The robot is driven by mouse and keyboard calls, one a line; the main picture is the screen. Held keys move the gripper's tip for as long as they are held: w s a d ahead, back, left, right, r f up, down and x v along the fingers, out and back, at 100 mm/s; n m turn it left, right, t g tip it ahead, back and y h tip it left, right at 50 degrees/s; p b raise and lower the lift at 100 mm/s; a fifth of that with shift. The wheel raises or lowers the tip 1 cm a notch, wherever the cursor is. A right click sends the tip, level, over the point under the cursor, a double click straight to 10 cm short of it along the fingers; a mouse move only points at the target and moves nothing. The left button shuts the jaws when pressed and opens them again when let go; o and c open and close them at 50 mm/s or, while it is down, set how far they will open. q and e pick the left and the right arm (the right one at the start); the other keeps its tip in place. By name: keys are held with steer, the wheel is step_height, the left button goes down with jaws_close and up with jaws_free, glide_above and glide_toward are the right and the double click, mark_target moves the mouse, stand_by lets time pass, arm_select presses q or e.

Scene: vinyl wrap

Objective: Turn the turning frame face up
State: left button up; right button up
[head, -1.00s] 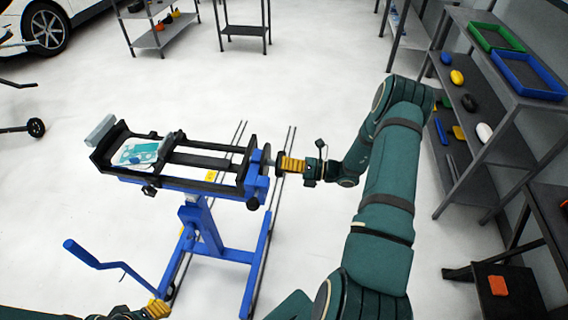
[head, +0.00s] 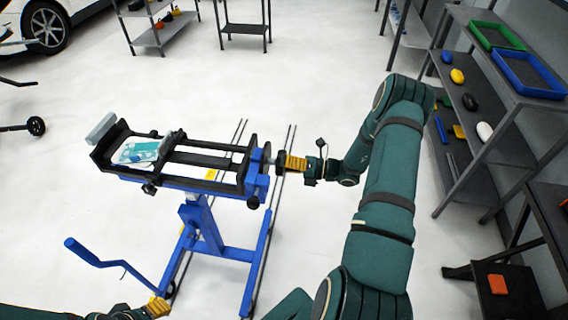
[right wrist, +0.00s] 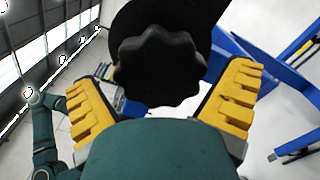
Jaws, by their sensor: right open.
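The turning frame (head: 205,176) is a black rectangular frame on a blue stand (head: 205,225). A white and teal piece (head: 135,151) lies at its left end. A black lobed knob (right wrist: 158,68) fills the middle of the right wrist view, at the frame's right end. My right gripper (head: 284,162) is at that end. Its yellow fingers (right wrist: 165,95) are open, one on each side of the knob; I cannot tell whether they touch it. My left gripper (head: 160,307) is low in the head view, partly cut off, and its jaw state is unclear.
A blue crank handle (head: 90,255) sticks out left of the stand. A grey shelf (head: 470,130) with trays and small objects stands at the right. A dark table (head: 545,225) is at the right edge. The pale floor around the stand is mostly clear.

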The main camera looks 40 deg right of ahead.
steer(key=v, duration=1.2)
steer(key=shift+a, duration=0.15)
